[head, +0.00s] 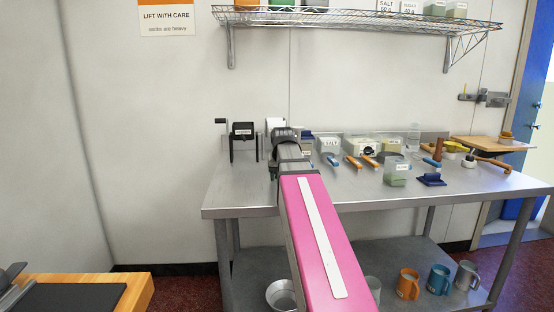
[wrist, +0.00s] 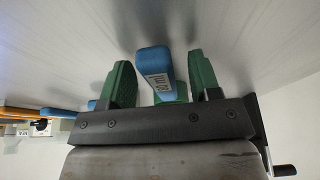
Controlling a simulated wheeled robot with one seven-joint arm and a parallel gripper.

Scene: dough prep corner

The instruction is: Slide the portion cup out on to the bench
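In the wrist view a blue, handle-like bar (wrist: 153,62) with a small white label stands between the two green fingers of my gripper (wrist: 163,82). The fingers are apart, and I see a gap at the right of the bar. Whether the left finger touches it I cannot tell. A green part shows behind the bar. The bar may be the portion cup's handle; no cup bowl is visible. In the head view my arm's end is over the back left of the steel bench (head: 245,193), and it hides the fingers and what lies there.
A black cranked device (head: 243,131) stands left of my arm's end. Right of it lie blue- and orange-handled tools (head: 354,162), a pale green container (head: 396,174) and a dark blue item (head: 431,179). The bench's front strip is clear. A wire shelf (head: 350,17) hangs above.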

